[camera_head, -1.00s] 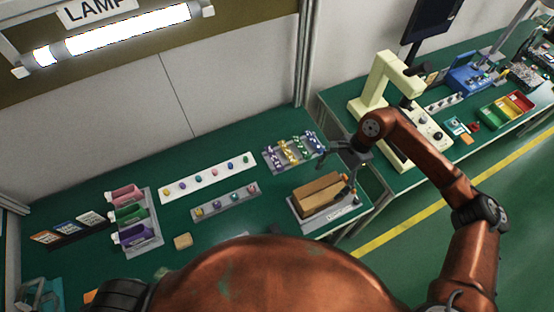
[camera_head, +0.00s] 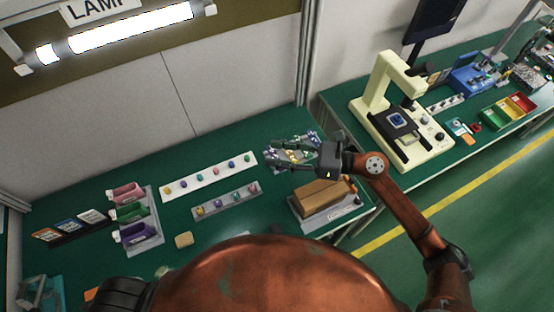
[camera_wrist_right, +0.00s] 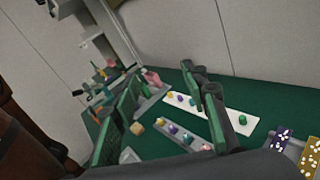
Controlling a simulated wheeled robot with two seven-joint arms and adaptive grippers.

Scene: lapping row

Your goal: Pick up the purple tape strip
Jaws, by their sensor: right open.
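A grey tray (camera_head: 308,161) at the right back of the near bench holds tape strips with dots in several colours. The purple tape strip (camera_wrist_right: 275,138) lies at the tray's left end, left of the yellow strip (camera_wrist_right: 310,157) in the right wrist view. In the head view it is partly hidden by my right gripper (camera_head: 273,155). That gripper is open and empty, above the tray's left part, with its fingers pointing left. In the wrist view the strip is off to the lower right of the open fingers.
A brown block (camera_head: 322,196) sits in a tray just in front. A white strip (camera_head: 208,178) and a grey strip (camera_head: 227,204) with coloured pieces lie to the left. A rack of coloured bottles (camera_head: 155,228) stands further left. A cream machine (camera_head: 378,95) stands on the right bench.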

